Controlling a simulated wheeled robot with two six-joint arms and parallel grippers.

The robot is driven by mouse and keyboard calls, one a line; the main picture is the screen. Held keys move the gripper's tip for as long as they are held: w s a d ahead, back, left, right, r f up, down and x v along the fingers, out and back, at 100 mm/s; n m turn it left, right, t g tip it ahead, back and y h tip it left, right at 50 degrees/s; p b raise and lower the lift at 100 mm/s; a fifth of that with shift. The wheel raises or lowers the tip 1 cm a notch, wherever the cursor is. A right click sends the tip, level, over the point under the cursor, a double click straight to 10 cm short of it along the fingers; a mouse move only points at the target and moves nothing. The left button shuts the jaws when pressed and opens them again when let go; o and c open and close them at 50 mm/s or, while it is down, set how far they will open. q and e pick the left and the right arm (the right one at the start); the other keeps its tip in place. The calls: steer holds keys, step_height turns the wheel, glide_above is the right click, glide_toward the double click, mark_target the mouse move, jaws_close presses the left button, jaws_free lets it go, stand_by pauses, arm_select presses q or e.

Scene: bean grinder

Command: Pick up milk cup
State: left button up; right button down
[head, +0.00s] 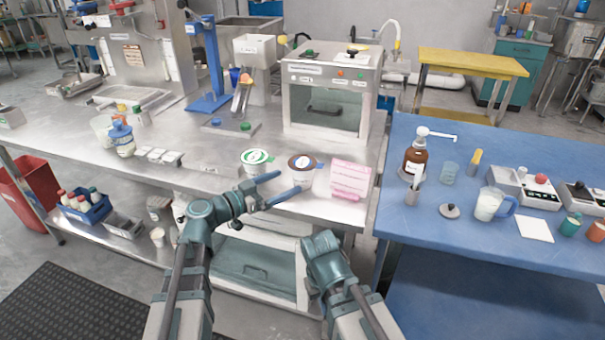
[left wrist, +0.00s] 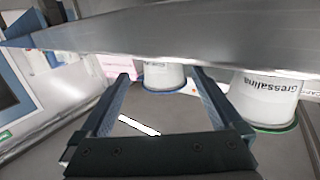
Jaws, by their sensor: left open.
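A white tub with a dark lid (head: 302,169) stands on the steel counter. A white tub with a green lid (head: 256,163) stands to its left. A clear jug of white liquid with a blue handle (head: 490,204) stands on the blue table; I cannot tell which is the milk cup. My left gripper (head: 291,181) is open, its fingers toward the dark-lidded tub. In the left wrist view, this tub (left wrist: 163,77) shows beyond and between the fingertips (left wrist: 160,76), and the green-rimmed tub (left wrist: 268,97) is at the right. My right arm's end is low at centre; its fingers are not visible.
A pink box (head: 350,180) stands just right of the dark-lidded tub, near the counter edge. A steel oven-like box (head: 330,90) is behind. A brown pump bottle (head: 415,156) stands on the blue table. The counter left of the green-lidded tub is partly clear.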

mark_target(294, 179)
arm_select(q)
steer(key=shift+w+d+f, duration=0.2)
steer(key=shift+w+d, duration=0.05)
steer(key=shift+w, duration=0.05)
steer(key=x, duration=0.3)
steer(key=b+x, duration=0.1)
steer(key=shift+w+d+f, duration=0.1)
steer(key=shift+w+f, duration=0.1)
steer(key=shift+f, duration=0.1)
steer(key=c, duration=1.5)
steer(key=shift+o, duration=0.2)
steer(key=shift+r, duration=0.15)
